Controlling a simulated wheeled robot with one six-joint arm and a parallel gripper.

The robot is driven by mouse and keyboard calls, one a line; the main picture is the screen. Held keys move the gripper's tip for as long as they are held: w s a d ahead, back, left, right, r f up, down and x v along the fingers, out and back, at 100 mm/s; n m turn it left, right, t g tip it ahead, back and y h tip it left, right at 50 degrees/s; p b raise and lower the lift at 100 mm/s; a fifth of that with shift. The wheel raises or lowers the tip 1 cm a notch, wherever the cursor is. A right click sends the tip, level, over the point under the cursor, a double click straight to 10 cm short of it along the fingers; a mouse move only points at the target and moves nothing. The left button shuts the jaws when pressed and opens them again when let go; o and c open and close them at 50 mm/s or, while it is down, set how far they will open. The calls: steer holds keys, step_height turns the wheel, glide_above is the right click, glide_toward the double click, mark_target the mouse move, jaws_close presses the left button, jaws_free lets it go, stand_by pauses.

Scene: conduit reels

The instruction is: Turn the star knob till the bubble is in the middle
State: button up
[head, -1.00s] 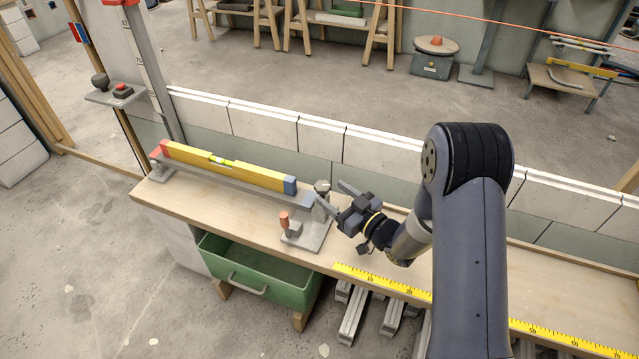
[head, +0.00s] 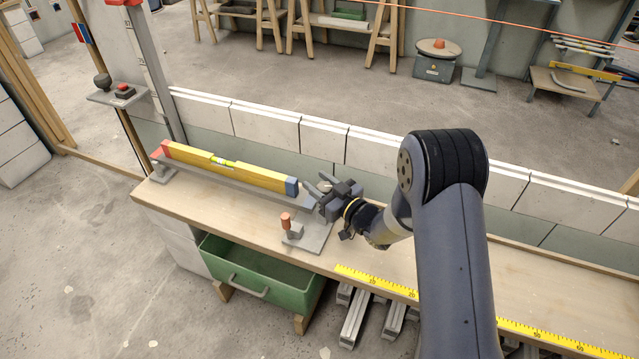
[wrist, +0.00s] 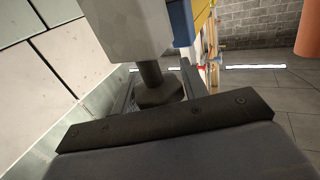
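The yellow spirit level (head: 240,168), with red and blue ends, lies on a grey bar along the bench's back. Its green vial (head: 222,161) is too small here to place the bubble. The star knob (head: 324,186) is at the bar's right end, partly hidden by my gripper (head: 318,185). In the wrist view the dark knob (wrist: 160,92) sits on a short stem beneath a pale block, between the fingers of my gripper (wrist: 158,72). The fingers are apart, one on each side of the knob. I cannot tell whether they touch it.
An orange-topped handle (head: 286,220) stands on the grey base plate (head: 308,238), close to my gripper. A green drawer (head: 262,285) is open below the bench (head: 200,205). A yellow ruler strip (head: 375,281) runs along the front edge. A block wall (head: 270,127) stands behind.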

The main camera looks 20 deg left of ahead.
steer(key=c, duration=0.6)
steer(key=shift+o, duration=0.2)
steer(key=shift+f+m+t+h+b, duration=0.15)
steer(key=shift+m+t+h+b, duration=0.2)
steer(key=shift+b, duration=0.2)
steer(key=shift+f+m+t+h+b, duration=0.1)
steer(key=shift+m+t+h+b, duration=0.7)
steer(key=shift+t+b, duration=0.4)
steer(key=m+t+h+b, duration=0.1)
steer(key=h+b, duration=0.1)
steer(key=m+t+h+b, duration=0.1)
steer(key=m+t+b, duration=0.1)
steer(key=shift+w+d+h, duration=0.2)
steer(key=shift+h, duration=0.15)
steer(key=m+t+h, duration=0.1)
steer(key=h, duration=0.1)
steer(key=m+t+h+b, duration=0.1)
steer(key=m+h, duration=0.1)
steer(key=shift+w+d, duration=0.15)
steer(key=shift+d, duration=0.05)
steer(key=shift+d+r+m+t+h+p, duration=0.2)
steer(key=shift+m+t+h, duration=0.1)
steer(key=shift+m+h, duration=0.8)
steer(key=shift+d+r+m+t+h+p, duration=0.2)
steer(key=shift+m+h, duration=0.45)
steer(key=shift+h, duration=0.85)
steer(key=shift+w+f, duration=0.1)
steer(key=shift+f, duration=0.05)
